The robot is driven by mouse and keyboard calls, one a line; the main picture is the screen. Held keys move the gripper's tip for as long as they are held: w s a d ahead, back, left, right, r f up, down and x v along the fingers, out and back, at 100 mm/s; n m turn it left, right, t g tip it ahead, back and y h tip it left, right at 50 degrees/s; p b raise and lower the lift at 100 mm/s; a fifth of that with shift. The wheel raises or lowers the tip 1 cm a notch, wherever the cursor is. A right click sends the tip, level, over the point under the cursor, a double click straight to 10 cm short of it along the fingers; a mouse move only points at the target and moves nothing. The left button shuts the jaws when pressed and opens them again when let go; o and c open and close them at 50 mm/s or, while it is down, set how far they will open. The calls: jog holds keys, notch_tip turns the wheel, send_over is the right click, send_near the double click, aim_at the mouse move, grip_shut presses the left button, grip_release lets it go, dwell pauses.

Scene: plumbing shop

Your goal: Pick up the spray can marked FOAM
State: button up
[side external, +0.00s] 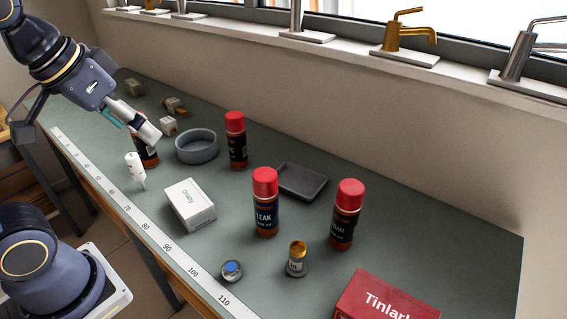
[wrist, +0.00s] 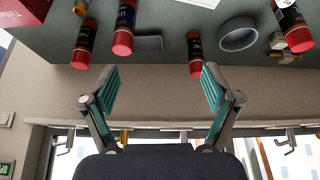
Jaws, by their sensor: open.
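The can marked FOAM (side external: 345,215), dark with a red cap and partly readable label, stands upright at the right of the bench. In the wrist view it appears to be the leftmost can (wrist: 84,45). The similar LEAK can (side external: 265,203) stands left of it and also shows in the wrist view (wrist: 124,28). Another red-capped can (side external: 236,142) stands farther back, and one (side external: 147,153) is partly hidden behind my gripper (side external: 134,128). My gripper is open and empty, at the left end, well away from the FOAM can. Its fingers (wrist: 160,82) show apart in the wrist view.
A grey tray (side external: 318,182) lies behind the LEAK and FOAM cans. A brass-topped fitting (side external: 297,259) and a red box (side external: 385,299) stand in front. A white box (side external: 190,205) and grey ring (side external: 217,146) lie leftward. A wall with a tap-lined ledge bounds the back.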

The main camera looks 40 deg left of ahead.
jog(key=w+d+r, duration=0.2)
jog(key=w+r, duration=0.5)
jog(key=r, duration=0.1)
jog(key=m+g, duration=0.4)
jog(key=g, duration=0.2)
send_over(351, 186)
notch_tip(351, 186, down, 14)
notch_tip(351, 186, down, 10)
jog(key=shift+r, duration=0.1)
jog(key=shift+f, duration=3.05)
jog(key=shift+w, duration=0.1)
jog(key=c, duration=1.3)
jog(key=shift+c, duration=0.2)
